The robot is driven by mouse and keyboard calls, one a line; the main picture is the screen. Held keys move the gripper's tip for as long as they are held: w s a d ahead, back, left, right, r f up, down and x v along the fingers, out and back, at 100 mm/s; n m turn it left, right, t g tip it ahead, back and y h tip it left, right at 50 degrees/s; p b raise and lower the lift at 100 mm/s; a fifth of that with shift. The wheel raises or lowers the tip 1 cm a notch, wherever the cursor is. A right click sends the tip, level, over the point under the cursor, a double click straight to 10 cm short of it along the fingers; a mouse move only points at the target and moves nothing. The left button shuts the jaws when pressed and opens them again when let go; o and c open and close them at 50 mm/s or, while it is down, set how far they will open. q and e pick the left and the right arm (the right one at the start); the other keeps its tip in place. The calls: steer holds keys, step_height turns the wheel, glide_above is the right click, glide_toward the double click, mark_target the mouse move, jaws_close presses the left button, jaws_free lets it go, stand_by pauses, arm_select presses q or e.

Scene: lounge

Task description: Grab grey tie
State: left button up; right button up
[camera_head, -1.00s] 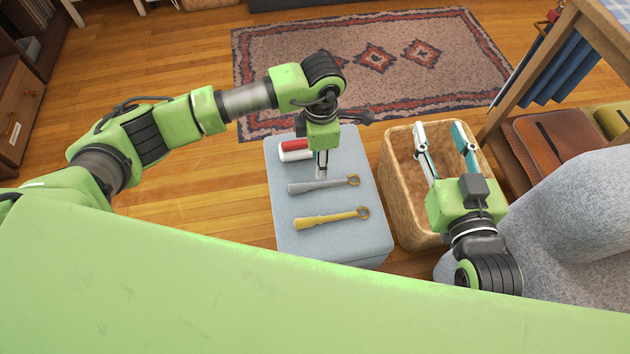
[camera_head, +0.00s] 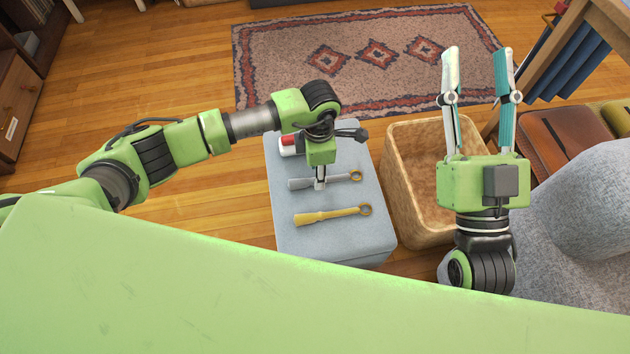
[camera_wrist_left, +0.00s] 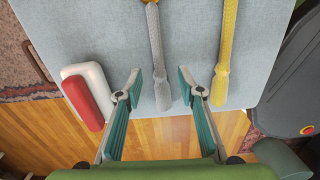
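The grey tie (camera_head: 345,178) lies on a light blue-grey ottoman (camera_head: 350,240), with a ring at its right end. The yellow tie (camera_head: 330,216) lies parallel to it. My left gripper (camera_head: 320,185) points down over the left part of the grey tie. In the left wrist view, my left gripper (camera_wrist_left: 159,77) is open, and the grey tie (camera_wrist_left: 157,45) passes between its fingertips. The yellow tie (camera_wrist_left: 224,50) lies to the right of the fingers. My right gripper (camera_head: 476,55) is open and empty, in front of the basket in the view.
A red and white object (camera_head: 289,146) lies at the ottoman's far left, partly behind my left gripper. A wicker basket (camera_head: 412,160) stands right of the ottoman. A grey seat (camera_head: 575,220) is at the right. A patterned rug (camera_head: 290,60) lies behind.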

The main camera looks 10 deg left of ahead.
arm_select(q)
step_height(320, 180, down, 2)
steer(key=shift+f+b, duration=0.25)
steer(key=shift+b, duration=0.1)
jaws_close()
arm_select(e)
steer(key=s+r+t, duration=0.1)
steer(key=r, duration=0.1)
steer(key=s+r+t+y, duration=0.1)
steer(key=s, duration=0.1)
steer(key=shift+s+d+r, duration=0.1)
steer(key=shift+d+r, duration=0.1)
steer(key=shift+r, duration=0.2)
arm_select(q)
steer(key=shift+r, duration=0.1)
